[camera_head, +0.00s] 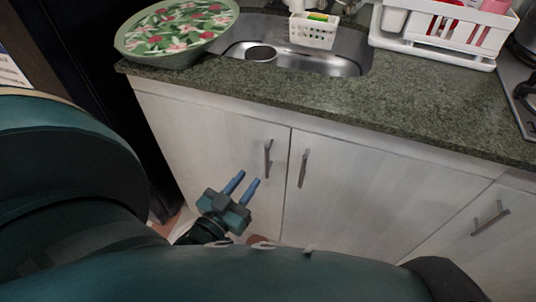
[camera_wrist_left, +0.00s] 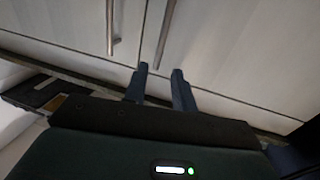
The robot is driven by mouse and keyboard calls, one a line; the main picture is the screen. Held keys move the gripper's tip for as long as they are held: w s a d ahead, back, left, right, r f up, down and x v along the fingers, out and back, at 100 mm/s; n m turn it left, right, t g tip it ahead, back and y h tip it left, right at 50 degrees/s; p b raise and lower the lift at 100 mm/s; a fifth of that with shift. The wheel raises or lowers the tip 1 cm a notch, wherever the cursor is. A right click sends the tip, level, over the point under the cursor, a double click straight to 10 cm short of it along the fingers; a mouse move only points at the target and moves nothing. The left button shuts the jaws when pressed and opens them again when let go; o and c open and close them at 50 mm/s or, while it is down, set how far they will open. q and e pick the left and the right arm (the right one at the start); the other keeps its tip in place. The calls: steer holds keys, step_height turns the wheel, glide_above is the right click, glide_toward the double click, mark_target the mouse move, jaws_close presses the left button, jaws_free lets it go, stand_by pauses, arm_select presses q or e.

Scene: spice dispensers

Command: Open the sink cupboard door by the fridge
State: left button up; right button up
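The pale sink cupboard door (camera_head: 205,135) nearest the dark tall unit at the left is shut. Its grey upright bar handle (camera_head: 268,157) is near its right edge. My left gripper (camera_head: 248,180) is in front of this door, a little below and left of the handle. Its two blue fingers are apart with nothing between them. In the left wrist view, the open left gripper (camera_wrist_left: 160,76) points toward two bar handles; one handle (camera_wrist_left: 166,32) is just beyond the fingers. I cannot tell whether they touch. My right gripper is not in view.
A second cupboard door (camera_head: 370,195) with its own handle (camera_head: 303,168) adjoins at the right. Above are a green stone counter (camera_head: 420,110), a sink (camera_head: 340,65), a floral tray (camera_head: 180,28) overhanging the counter, and a white dish rack (camera_head: 440,40). The dark tall unit (camera_head: 95,60) borders the left.

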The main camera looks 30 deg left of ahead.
mark_target(267, 155)
arm_select(q)
steer(key=w, duration=1)
steer(key=shift+a, duration=0.2)
jaws_close()
